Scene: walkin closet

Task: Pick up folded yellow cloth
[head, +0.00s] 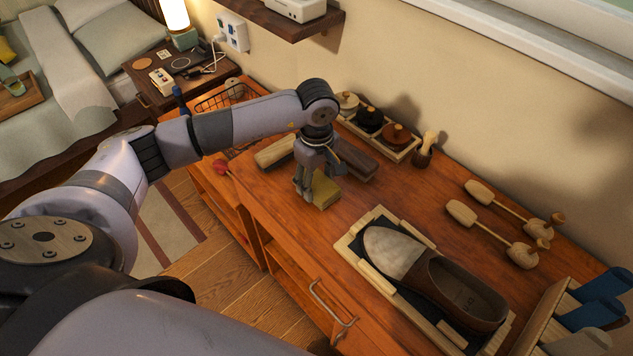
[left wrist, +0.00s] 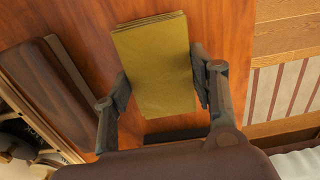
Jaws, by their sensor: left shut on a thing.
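The folded yellow cloth (head: 325,191) is a small flat block at the left part of the wooden dresser top. My left gripper (head: 309,190) is over it, pointing down, and partly hides it. In the left wrist view the cloth (left wrist: 155,65) lies between the two fingers of my left gripper (left wrist: 161,92), its layered edge showing at the far end. The fingers are shut on its two sides. Whether the cloth touches the dresser top is hard to tell. My right gripper is not in view.
Shoe brushes (head: 352,160) lie close behind the gripper. A tray with round tins (head: 369,118) stands by the wall. A brown shoe (head: 432,275) on a tray is to the right, with wooden shoe trees (head: 490,228) beyond. The front dresser edge is near the cloth.

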